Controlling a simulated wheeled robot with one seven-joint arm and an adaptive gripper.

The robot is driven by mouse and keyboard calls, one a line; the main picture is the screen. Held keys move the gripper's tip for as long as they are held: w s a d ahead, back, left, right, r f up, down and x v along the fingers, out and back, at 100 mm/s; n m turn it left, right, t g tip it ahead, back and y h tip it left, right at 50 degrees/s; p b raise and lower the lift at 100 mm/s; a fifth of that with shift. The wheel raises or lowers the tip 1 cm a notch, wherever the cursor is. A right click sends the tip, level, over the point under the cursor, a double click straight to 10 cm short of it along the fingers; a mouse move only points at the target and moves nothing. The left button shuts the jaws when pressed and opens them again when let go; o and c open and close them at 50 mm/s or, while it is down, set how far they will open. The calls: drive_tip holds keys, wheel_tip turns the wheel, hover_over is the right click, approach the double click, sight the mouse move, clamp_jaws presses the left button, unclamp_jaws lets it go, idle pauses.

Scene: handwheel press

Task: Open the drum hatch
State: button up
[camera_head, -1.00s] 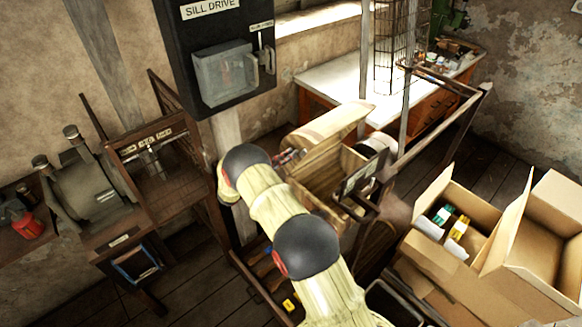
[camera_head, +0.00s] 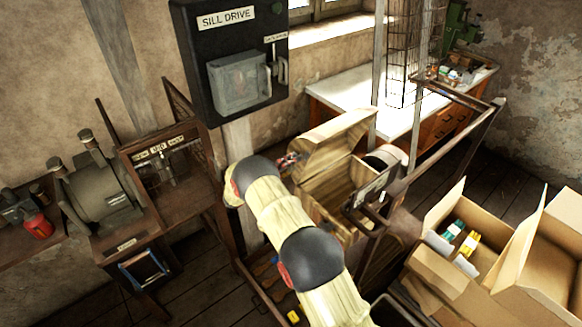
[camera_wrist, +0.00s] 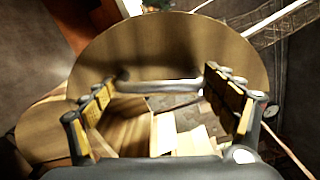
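The wooden drum (camera_head: 338,183) sits in a dark frame at the middle of the head view. A pale wooden flap (camera_head: 335,130), apparently the hatch, stands out from its upper side. My gripper (camera_head: 289,160) is at the drum's left side, partly hidden by my arm. In the wrist view my gripper (camera_wrist: 163,100) is open, its fingers wide apart. A pale metal bar (camera_wrist: 160,87) crosses between the fingers; I cannot tell whether they touch it. A large round wooden face (camera_wrist: 170,45) lies behind it. Wooden panels and a bright gap show below the bar.
A dark box marked SILL DRIVE (camera_head: 230,60) hangs above left of the drum. Open cardboard boxes (camera_head: 480,290) stand at lower right. A white-topped bench (camera_head: 345,88) is behind. A machine on a stand (camera_head: 105,195) is at left.

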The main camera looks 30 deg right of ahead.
drive_tip(key=shift+r, duration=0.1)
idle(0.4)
drive_tip(key=shift+a, duration=0.25)
drive_tip(key=shift+s+a, duration=0.25)
drive_tip(key=shift+a, duration=1.5)
drive_tip(key=shift+s+a, duration=0.2)
drive_tip(key=shift+a, duration=1.5)
